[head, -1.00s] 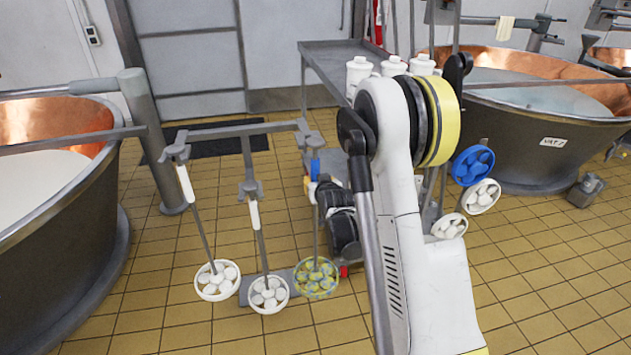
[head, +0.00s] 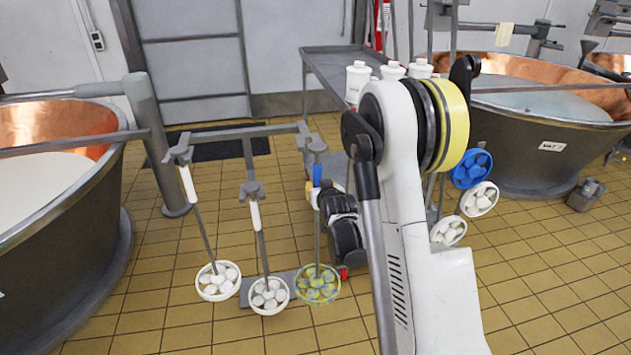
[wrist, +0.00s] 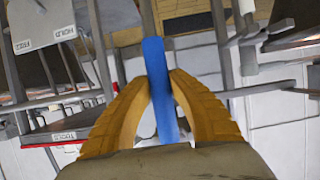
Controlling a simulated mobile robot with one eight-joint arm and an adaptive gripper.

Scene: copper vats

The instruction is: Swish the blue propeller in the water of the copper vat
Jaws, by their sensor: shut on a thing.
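My gripper (head: 314,193) is at the hanging rack, partly hidden behind its own dark body in the head view. In the wrist view its orange fingers (wrist: 160,95) are closed around an upright blue handle (wrist: 158,62). In the head view this blue handle (head: 316,174) belongs to a propeller with a yellow-and-blue disc (head: 317,286), which hangs from the rack. A solid blue propeller (head: 470,169) hangs at the right behind my arm. A copper vat (head: 62,210) with whitish liquid (head: 40,185) stands at the left. Another copper vat (head: 545,125) with liquid stands at the right.
Two white propellers (head: 217,281) (head: 269,296) hang from the rack (head: 235,133) beside the held handle. Two more white propellers (head: 480,199) hang at the right. A grey table (head: 335,60) stands behind, with white bottles (head: 357,82) near it. Tiled floor is open in front.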

